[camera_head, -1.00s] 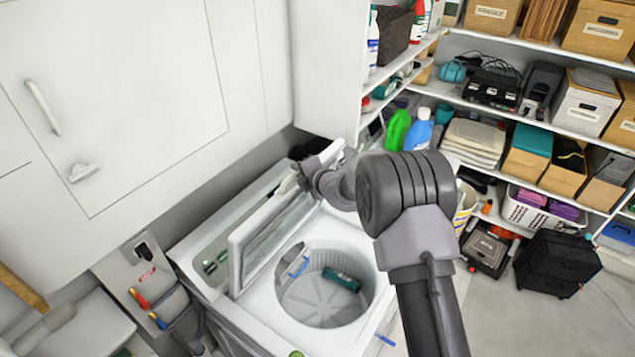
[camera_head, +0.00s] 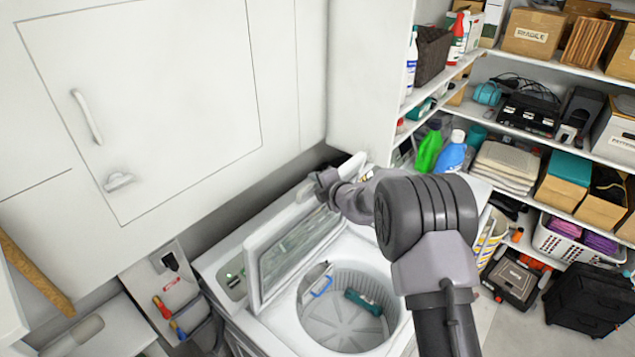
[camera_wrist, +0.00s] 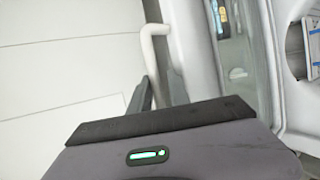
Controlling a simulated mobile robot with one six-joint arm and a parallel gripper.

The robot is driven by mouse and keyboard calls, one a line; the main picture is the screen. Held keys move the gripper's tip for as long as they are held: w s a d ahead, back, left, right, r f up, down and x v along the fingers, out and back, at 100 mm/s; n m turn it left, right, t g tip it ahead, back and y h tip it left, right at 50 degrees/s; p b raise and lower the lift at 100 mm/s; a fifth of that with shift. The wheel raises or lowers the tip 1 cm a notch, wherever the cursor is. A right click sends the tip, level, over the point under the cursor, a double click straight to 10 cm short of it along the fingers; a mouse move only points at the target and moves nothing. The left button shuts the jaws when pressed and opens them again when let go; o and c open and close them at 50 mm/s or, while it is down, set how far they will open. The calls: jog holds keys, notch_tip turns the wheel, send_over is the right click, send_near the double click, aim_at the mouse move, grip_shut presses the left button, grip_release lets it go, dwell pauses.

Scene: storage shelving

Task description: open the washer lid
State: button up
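The white top-loading washer (camera_head: 262,335) stands at lower centre in the head view. Its lid (camera_head: 290,258) is raised and stands steeply at the back of the round opening, so the drum (camera_head: 345,318) is uncovered. My gripper (camera_head: 322,182) is at the lid's upper edge, by its pale handle (camera_head: 304,192). In the wrist view the white handle (camera_wrist: 152,48) runs down between the two fingers of my gripper (camera_wrist: 160,92), which look closed on it. The contact is partly hidden by the gripper body.
A teal object (camera_head: 363,301) lies in the drum and a blue item (camera_head: 321,287) is at its rim. The white cabinet (camera_head: 190,70) rises close behind. Shelves (camera_head: 530,130) with boxes and bottles stand at right. Floor shows at lower right.

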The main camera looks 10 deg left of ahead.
jog(key=b+v, duration=0.3)
jog(key=v, duration=1.4)
jog(key=shift+s+d+r, duration=0.1)
jog(key=shift+s+d, duration=0.05)
jog(key=shift+c, duration=0.2)
